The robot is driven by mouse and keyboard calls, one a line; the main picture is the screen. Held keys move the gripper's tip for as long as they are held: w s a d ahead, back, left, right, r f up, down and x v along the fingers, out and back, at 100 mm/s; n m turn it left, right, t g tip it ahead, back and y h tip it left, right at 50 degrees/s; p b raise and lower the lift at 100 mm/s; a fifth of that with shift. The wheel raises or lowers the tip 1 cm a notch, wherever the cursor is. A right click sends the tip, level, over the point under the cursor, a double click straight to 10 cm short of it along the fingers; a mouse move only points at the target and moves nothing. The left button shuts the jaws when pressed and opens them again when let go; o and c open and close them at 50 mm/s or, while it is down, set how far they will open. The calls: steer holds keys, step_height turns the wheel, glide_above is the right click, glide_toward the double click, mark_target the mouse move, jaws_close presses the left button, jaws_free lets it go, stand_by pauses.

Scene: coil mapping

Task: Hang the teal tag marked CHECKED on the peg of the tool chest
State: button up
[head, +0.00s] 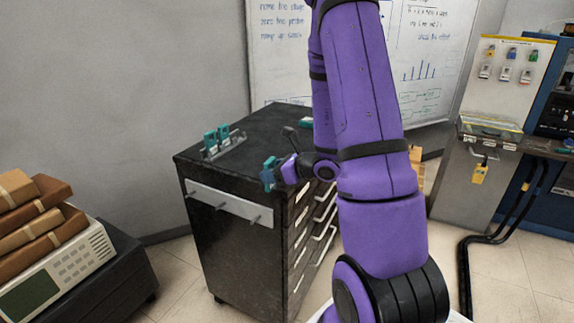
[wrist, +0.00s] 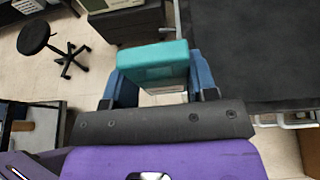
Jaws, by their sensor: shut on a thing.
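My gripper (head: 269,177) is shut on a teal tag (wrist: 152,62); in the wrist view the tag sits between the two blue fingers. No marking on it is readable. The tool chest (head: 240,250) is a dark cabinet with drawers on its right side. A pale strip (head: 207,197) with several short pegs runs across its left-facing side. The pegs I can see look bare. My gripper and the tag are above and to the right of the strip in the head view, near the chest's top edge, apart from the pegs.
Other teal tags (head: 216,138) stand in a small rack on the chest top. Brown boxes (head: 35,215) lie on a pale instrument (head: 60,275) at the left. A stool (wrist: 45,45) and other furniture show in the wrist view. Floor is open left of the chest.

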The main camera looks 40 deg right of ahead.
steer(key=w+a+f+n+y, duration=0.1)
steer(key=w+a+f, duration=1.1)
steer(key=w+a, duration=0.2)
steer(key=shift+w+a+f+g, duration=0.2)
steer(key=shift+a+g, duration=0.2)
steer(key=shift+a, duration=0.7)
